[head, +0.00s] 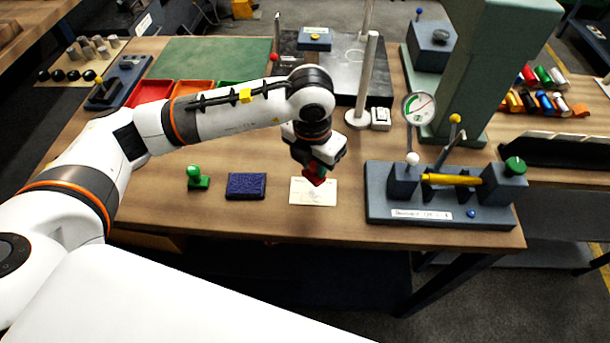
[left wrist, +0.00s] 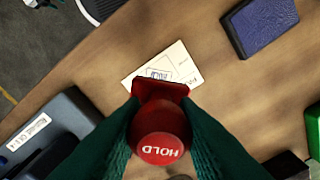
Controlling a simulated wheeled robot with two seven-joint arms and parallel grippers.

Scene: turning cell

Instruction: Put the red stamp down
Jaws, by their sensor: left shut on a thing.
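The red stamp (head: 314,174) is in my left gripper (head: 315,165), over the upper part of a pale paper card (head: 313,193) in the head view. In the left wrist view the stamp (left wrist: 161,135) shows its round knob marked HOLD between the two green fingers, with its base over the card (left wrist: 165,68). A printed mark shows on the card beside the base. Whether the base touches the card I cannot tell. My right gripper is not in view.
A blue ink pad (head: 246,186) and a green stamp (head: 197,179) stand left of the card. A grey-blue gauge fixture (head: 440,205) with a yellow bar stands to the right. Bare wood lies between pad and card and along the front edge.

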